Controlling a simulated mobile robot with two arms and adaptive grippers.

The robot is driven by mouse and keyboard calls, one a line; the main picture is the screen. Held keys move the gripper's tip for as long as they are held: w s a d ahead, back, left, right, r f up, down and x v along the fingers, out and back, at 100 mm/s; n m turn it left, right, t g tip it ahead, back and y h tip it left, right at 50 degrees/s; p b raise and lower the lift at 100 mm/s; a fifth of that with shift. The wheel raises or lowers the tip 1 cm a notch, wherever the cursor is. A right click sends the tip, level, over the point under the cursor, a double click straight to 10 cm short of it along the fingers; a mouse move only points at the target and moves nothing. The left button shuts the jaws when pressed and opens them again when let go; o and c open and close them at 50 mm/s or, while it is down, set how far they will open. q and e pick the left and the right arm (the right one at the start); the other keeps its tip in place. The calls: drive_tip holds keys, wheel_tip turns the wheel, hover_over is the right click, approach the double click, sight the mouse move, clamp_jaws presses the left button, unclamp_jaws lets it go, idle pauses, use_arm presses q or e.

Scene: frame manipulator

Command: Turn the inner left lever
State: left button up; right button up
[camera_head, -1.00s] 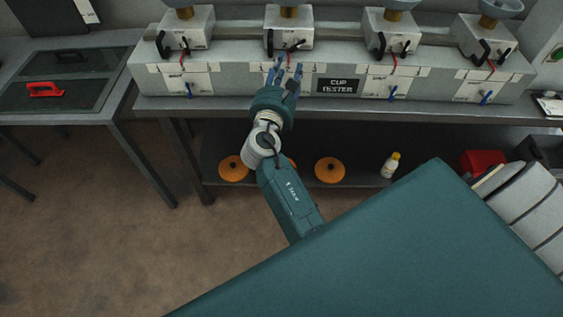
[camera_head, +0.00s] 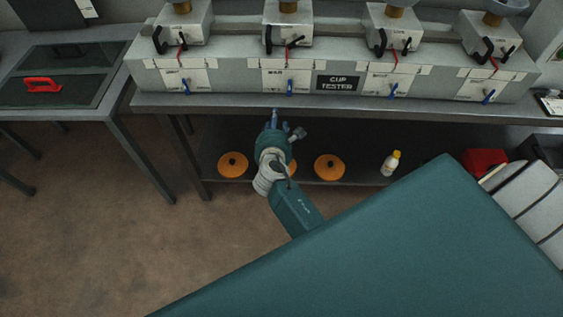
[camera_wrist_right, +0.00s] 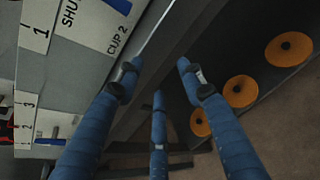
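The cup tester bench (camera_head: 220,78) carries a row of stations, with small blue levers on its front. The inner left blue lever (camera_head: 290,87) is on the second panel from the left and looks upright. Blue shows beside "CUP 2" at the top of the right wrist view (camera_wrist_right: 118,6). My right gripper (camera_head: 281,123) is below and in front of that panel, by the bench's front edge, apart from the lever. In the right wrist view its blue fingers (camera_wrist_right: 158,75) are spread with nothing between them. My left gripper is not in view.
Other blue levers sit at the far left (camera_head: 186,87), inner right (camera_head: 392,90) and far right (camera_head: 488,97). Orange discs (camera_head: 330,168) and a bottle (camera_head: 391,163) are on the shelf below. A side table with a red handle (camera_head: 43,85) stands left.

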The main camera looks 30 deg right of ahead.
sight(295, 43)
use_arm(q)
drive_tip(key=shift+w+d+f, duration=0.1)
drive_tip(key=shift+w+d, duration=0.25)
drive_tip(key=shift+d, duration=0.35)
use_arm(e)
drive_tip(key=s+a+f+m+g+y, duration=0.1)
drive_tip(key=s+f, duration=0.2)
drive_tip(key=f, duration=0.4)
drive_tip(key=s+a+f+m+g+y, duration=0.1)
drive_tip(key=s+f+m, duration=0.1)
drive_tip(key=f, duration=0.5)
drive_tip(key=shift+s, duration=0.45)
drive_tip(key=shift+d, duration=0.1)
